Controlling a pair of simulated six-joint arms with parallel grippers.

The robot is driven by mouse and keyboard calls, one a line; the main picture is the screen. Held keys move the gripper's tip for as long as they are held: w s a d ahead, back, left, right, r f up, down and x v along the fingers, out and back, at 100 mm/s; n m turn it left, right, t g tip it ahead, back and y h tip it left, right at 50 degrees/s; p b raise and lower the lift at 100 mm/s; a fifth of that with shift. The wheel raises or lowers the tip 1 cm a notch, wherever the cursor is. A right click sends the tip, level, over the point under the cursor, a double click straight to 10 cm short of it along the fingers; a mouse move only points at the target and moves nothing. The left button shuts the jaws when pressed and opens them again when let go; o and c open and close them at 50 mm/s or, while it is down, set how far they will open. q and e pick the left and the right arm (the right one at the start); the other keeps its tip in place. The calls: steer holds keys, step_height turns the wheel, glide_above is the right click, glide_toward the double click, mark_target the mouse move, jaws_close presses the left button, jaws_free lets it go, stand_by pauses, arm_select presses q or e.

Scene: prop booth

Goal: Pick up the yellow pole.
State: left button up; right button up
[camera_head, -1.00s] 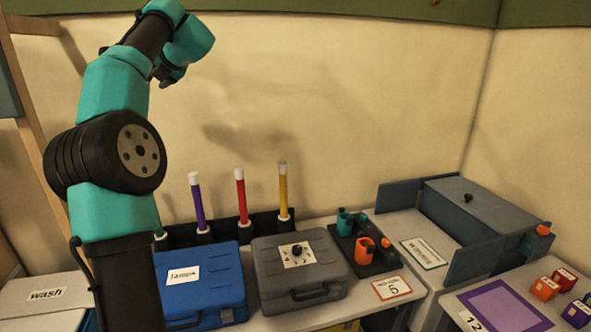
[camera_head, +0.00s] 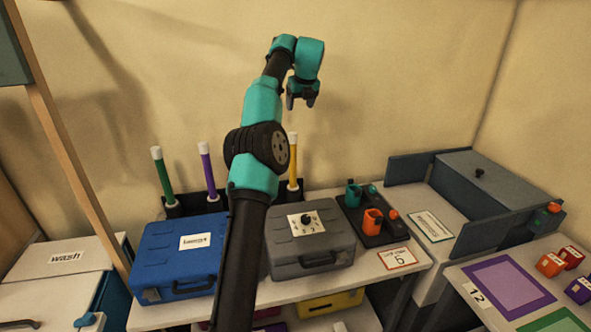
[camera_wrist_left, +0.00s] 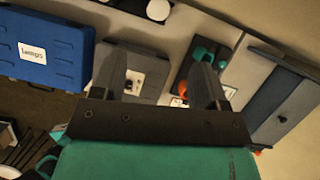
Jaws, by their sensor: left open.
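The yellow pole (camera_head: 293,165) stands upright in the dark rack (camera_head: 186,204) against the back wall, with a white cap on top. My left gripper (camera_head: 302,103) is open and empty, pointing down, above the yellow pole's cap in the head view and apart from it. In the left wrist view its two fingers (camera_wrist_left: 162,68) are spread with nothing between them. A white round cap (camera_wrist_left: 158,10) shows at the top there; I cannot tell which pole it belongs to. My right gripper is in neither view.
A green pole (camera_head: 163,176) and purple pole (camera_head: 206,170) stand left of my arm. A blue case (camera_head: 180,255), grey case (camera_head: 310,240) and dark tray with orange and teal cups (camera_head: 375,225) sit in front. A grey box (camera_head: 495,185) stands right.

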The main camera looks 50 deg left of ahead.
mark_target(293, 134)
arm_select(q)
steer(key=x, duration=1.2)
steer(key=shift+f, duration=0.1)
steer(key=shift+x, duration=2.6)
steer(key=shift+s, duration=0.15)
steer(key=c, duration=1.2)
jaws_close()
